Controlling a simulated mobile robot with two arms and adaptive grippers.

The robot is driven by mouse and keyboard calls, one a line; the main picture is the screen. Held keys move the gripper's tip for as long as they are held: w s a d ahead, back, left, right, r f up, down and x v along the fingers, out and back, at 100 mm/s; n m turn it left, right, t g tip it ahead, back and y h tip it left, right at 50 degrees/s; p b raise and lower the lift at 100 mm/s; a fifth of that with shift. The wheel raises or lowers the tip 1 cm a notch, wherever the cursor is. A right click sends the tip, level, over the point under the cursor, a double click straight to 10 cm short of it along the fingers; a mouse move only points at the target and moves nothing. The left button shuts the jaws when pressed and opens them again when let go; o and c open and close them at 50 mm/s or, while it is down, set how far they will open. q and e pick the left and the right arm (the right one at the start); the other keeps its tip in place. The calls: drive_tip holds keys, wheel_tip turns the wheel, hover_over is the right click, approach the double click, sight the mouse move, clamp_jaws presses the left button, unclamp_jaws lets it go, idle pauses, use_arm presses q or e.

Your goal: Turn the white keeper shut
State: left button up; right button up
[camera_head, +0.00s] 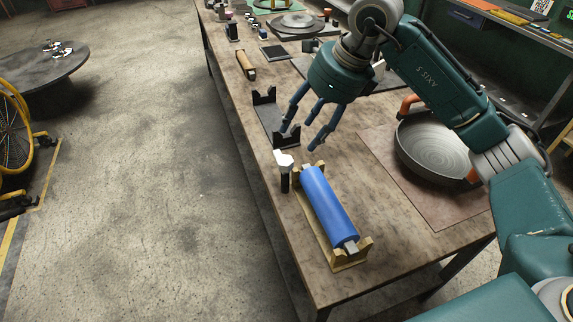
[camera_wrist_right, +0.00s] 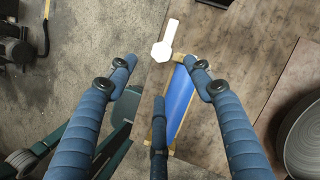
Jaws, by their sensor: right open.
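The white keeper (camera_head: 284,160) sits on top of a short dark post at the near-left edge of the bench, beside the far end of the blue roller (camera_head: 329,203). The roller lies in a yellow cradle (camera_head: 350,262). In the right wrist view the keeper (camera_wrist_right: 166,40) has a wide hexagonal end near the cradle, and its narrow arm points away from the roller (camera_wrist_right: 180,98). My right gripper (camera_head: 306,137) is open and empty, its blue fingers spread above the bench just beyond the keeper, apart from it. My left gripper is out of view.
An empty black cradle (camera_head: 270,121) stands just beyond the keeper, by the right fingers. A round grey pan (camera_head: 432,150) with orange handles rests on a brown mat (camera_head: 398,190) to the right. A wooden-handled tool (camera_head: 246,66) lies farther back.

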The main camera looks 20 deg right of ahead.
sight(285, 160)
drive_tip(key=p+x, duration=0.2)
drive_tip(key=x, duration=0.8)
drive_tip(key=shift+d+f, duration=0.1)
drive_tip(key=shift+f, duration=0.3)
drive_tip(key=shift+w+f+p, duration=0.2)
drive_tip(key=shift+f+p, duration=0.1)
drive_tip(key=shift+f, duration=0.3)
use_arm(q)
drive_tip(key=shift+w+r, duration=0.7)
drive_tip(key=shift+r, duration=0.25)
use_arm(e)
clamp_jaws()
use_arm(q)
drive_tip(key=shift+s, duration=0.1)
use_arm(e)
drive_tip(key=shift+r, duration=0.1)
